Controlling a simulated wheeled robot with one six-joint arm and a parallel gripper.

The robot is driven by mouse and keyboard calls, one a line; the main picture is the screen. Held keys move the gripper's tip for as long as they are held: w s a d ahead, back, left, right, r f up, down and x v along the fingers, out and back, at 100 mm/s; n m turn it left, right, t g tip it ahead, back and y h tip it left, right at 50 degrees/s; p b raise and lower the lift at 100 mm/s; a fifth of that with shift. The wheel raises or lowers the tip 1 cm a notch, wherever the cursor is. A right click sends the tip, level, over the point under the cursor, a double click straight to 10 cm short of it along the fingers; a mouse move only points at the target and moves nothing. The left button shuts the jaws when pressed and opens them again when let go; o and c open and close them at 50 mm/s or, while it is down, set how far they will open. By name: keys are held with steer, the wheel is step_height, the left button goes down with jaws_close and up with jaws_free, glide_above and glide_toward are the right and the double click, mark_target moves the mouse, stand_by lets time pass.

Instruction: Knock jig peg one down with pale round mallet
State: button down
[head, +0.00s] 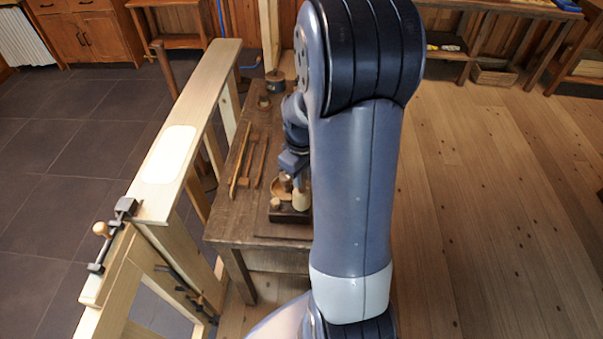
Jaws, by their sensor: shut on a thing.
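My gripper (287,179) is low over the dark wooden table (225,226), partly hidden behind my own arm. It is shut on what looks like the pale round mallet (301,201), whose pale head shows just below the jaws. A dark jig block (284,216) lies under and in front of it, its right part hidden by my arm. A short pale peg (275,204) stands at the jig's left end, left of the mallet head and apart from it. Other pegs are hidden, and I cannot tell whether the mallet touches anything.
A round wooden dish (277,188) sits behind the jig. Several long wooden tools (249,163) lie to its left. A pale workbench (183,140) with a clamp (125,208) stands left of the table. Open plank floor (490,220) is at right.

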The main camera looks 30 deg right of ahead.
steer(key=shift+f, duration=0.6)
steer(key=shift+r, duration=0.1)
steer(key=shift+r+p, duration=1.15)
steer(key=shift+r, duration=0.45)
